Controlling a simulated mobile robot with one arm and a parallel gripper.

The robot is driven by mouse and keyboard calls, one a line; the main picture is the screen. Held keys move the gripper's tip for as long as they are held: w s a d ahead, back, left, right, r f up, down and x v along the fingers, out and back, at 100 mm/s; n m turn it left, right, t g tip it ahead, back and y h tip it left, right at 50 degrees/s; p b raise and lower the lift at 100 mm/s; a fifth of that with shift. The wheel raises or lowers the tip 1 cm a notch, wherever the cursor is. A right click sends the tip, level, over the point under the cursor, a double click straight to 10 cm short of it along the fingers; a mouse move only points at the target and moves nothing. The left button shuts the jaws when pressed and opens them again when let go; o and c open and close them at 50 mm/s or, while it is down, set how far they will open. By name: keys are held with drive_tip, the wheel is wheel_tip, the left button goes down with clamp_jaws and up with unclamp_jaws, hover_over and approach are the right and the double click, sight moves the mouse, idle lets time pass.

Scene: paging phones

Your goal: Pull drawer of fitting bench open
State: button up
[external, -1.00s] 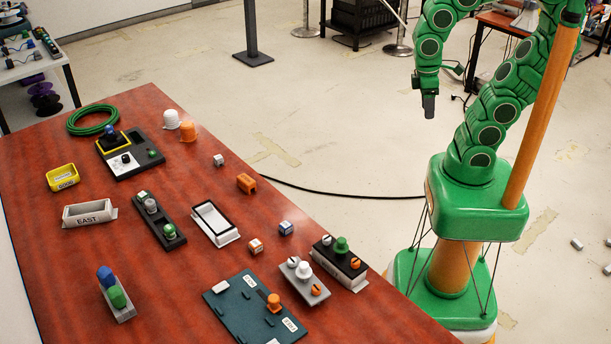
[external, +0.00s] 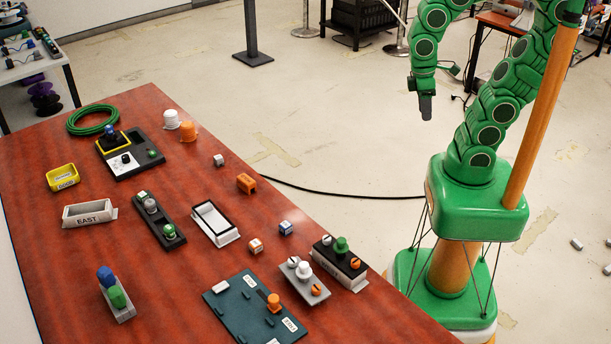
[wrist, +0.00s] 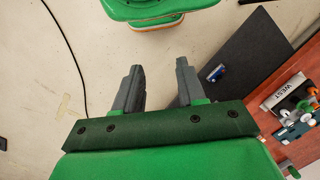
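My gripper (external: 426,108) hangs in the air to the right of this table, above the floor and clear of everything. In the wrist view its two grey fingers (wrist: 158,82) stand apart with nothing between them, so it is open and empty.
The wood table holds an EAST tray (external: 88,213), a teal board (external: 245,312) and several small parts. A black cable (external: 330,194) crosses open floor.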

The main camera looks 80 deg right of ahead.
drive_tip(key=w+a+f+n+g+y, duration=0.2)
drive_tip(key=w+a+y, duration=0.4)
drive_tip(key=w+a, duration=0.6)
drive_tip(key=w+f+y, duration=0.2)
drive_tip(key=w+y, duration=0.1)
drive_tip(key=w, duration=0.4)
drive_tip(key=w+f+y, duration=0.3)
drive_tip(key=w, duration=0.4)
drive_tip(key=w+d+f+m+t+y, duration=0.3)
drive_tip(key=w+d+f+t, duration=0.15)
drive_tip(key=w+f, duration=0.6)
drive_tip(key=w+d+f+m+t, duration=0.2)
drive_tip(key=w+d+f+t, duration=0.1)
drive_tip(key=d+f, duration=0.35)
drive_tip(key=w+d+f+m+t, duration=0.3)
drive_tip(key=d+f, duration=0.2)
drive_tip(key=f, duration=0.3)
drive_tip(key=x, duration=0.7)
drive_tip(key=shift+a+h, duration=0.2)
drive_tip(key=shift+h, duration=0.1)
drive_tip(key=shift+s+f, duration=0.1)
drive_tip(key=shift+f, duration=0.05)
clamp_jaws()
